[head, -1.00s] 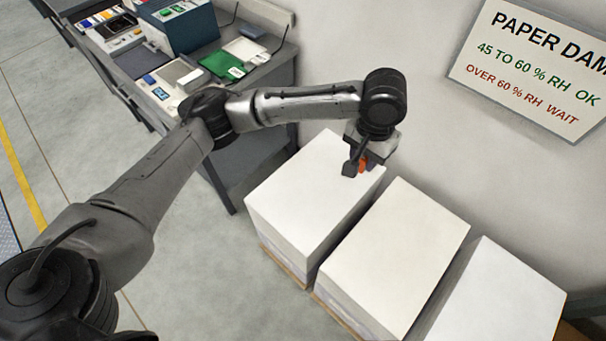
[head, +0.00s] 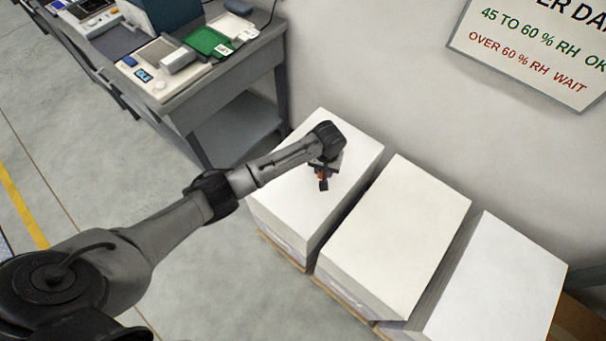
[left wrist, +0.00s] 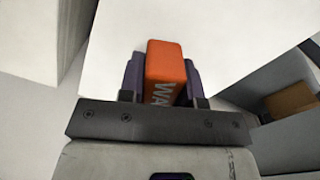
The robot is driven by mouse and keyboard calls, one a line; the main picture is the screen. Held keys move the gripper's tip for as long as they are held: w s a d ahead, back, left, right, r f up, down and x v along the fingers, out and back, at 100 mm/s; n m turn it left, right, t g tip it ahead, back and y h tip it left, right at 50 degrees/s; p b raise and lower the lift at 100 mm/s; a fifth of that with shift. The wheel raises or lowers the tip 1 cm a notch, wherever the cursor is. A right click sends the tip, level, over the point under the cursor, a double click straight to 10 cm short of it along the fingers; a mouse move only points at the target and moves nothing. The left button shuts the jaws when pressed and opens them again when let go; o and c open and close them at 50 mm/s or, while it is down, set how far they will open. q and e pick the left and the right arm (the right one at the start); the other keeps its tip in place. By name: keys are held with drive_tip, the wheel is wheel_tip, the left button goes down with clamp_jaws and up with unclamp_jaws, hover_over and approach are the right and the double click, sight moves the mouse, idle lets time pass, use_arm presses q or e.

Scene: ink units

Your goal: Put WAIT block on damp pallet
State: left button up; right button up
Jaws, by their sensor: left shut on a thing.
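The orange WAIT block (left wrist: 165,70) is held between the purple-grey fingers of my left gripper (left wrist: 162,82), with part of its white lettering showing. In the head view, my left gripper (head: 323,182) is over the right part of the leftmost paper stack (head: 290,190). A bit of the orange block (head: 321,174) shows there. I cannot tell whether the block touches the paper. Three white paper stacks stand on wooden pallets; the middle stack (head: 395,235) and right stack (head: 495,285) are bare on top. No visible mark shows which pallet is damp. My right gripper is out of view.
A wall sign (head: 540,45) reads 45 to 60 % RH OK, over 60 % RH WAIT. Narrow gaps separate the stacks.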

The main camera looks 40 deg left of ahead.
use_arm(q)
drive_tip(key=b, duration=0.2)
hover_over(297, 183)
wheel_tip(297, 183, down, 5)
drive_tip(key=shift+f, duration=0.1)
wheel_tip(297, 183, down, 4)
drive_tip(key=shift+r+b, duration=0.15)
drive_tip(key=shift+b, duration=0.75)
drive_tip(key=shift+f, duration=0.2)
drive_tip(key=shift+r, duration=0.1)
drive_tip(key=shift+w, duration=0.1)
drive_tip(key=shift+f, duration=0.2)
drive_tip(key=o, duration=0.9)
